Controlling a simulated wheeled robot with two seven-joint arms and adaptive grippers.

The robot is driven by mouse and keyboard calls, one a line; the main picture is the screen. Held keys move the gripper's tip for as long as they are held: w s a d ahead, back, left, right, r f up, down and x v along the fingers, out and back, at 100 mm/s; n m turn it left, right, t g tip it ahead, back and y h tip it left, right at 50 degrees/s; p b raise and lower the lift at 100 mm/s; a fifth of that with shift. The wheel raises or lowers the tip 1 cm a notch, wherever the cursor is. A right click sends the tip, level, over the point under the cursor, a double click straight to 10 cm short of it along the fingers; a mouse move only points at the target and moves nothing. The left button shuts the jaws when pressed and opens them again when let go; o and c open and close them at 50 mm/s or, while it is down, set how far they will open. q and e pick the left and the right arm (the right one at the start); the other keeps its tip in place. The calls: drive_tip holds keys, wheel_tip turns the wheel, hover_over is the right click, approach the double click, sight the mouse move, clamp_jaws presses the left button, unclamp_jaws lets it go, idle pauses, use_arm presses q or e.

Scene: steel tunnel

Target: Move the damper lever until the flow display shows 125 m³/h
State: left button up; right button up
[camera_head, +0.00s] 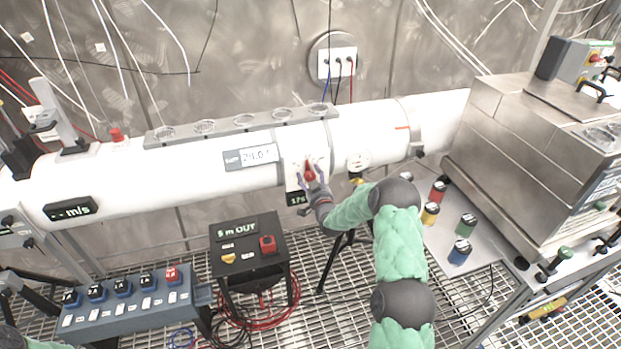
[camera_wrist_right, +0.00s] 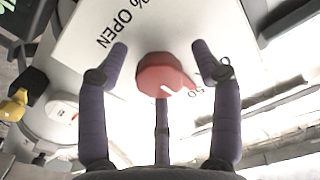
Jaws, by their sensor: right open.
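The red damper lever (camera_head: 309,173) is on the front of the white duct. In the right wrist view its red knob (camera_wrist_right: 162,73) sits before a white scale plate (camera_wrist_right: 100,55) lettered "% OPEN", with a "50" mark at its right. My right gripper (camera_head: 312,183) is open at the lever. In the wrist view its purple fingers (camera_wrist_right: 161,62) stand on both sides of the knob with gaps, and a third is below. A small dark display (camera_head: 296,198) under the lever is partly hidden; its value is unreadable. My left gripper is out of view.
A light display (camera_head: 250,156) on the duct reads about 24.0. A dark display (camera_head: 70,211) at left shows dashes and m/s. A black box (camera_head: 247,246) marked "5 m OUT" and a blue-grey socket box (camera_head: 130,306) stand below.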

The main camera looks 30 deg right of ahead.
drive_tip(key=v, duration=1.2)
drive_tip(key=shift+f, duration=0.1)
drive_tip(key=s+a+f+n+g+y, duration=0.1)
drive_tip(key=s+a+f+g+y, duration=0.25)
drive_tip(key=a+f, duration=0.55)
drive_tip(key=s+a+f+g+y, duration=0.2)
drive_tip(key=s+a+f+g, duration=0.25)
drive_tip(key=a+f, duration=0.4)
drive_tip(key=s+a+f+g+y, duration=0.1)
drive_tip(key=s+a+f+g, duration=0.1)
drive_tip(key=s, duration=0.6)
drive_tip(key=s+a+f+n+g+y, duration=0.1)
drive_tip(key=s+a+f+g, duration=0.2)
drive_tip(key=s+a, duration=0.4)
drive_tip(key=s+a+f+g+y, duration=0.1)
drive_tip(key=s+a+f+g, duration=0.2)
drive_tip(key=s, duration=0.6)
drive_tip(key=shift+s+a+g, duration=0.25)
drive_tip(key=shift+a+g, duration=0.25)
drive_tip(key=shift+a, duration=0.65)
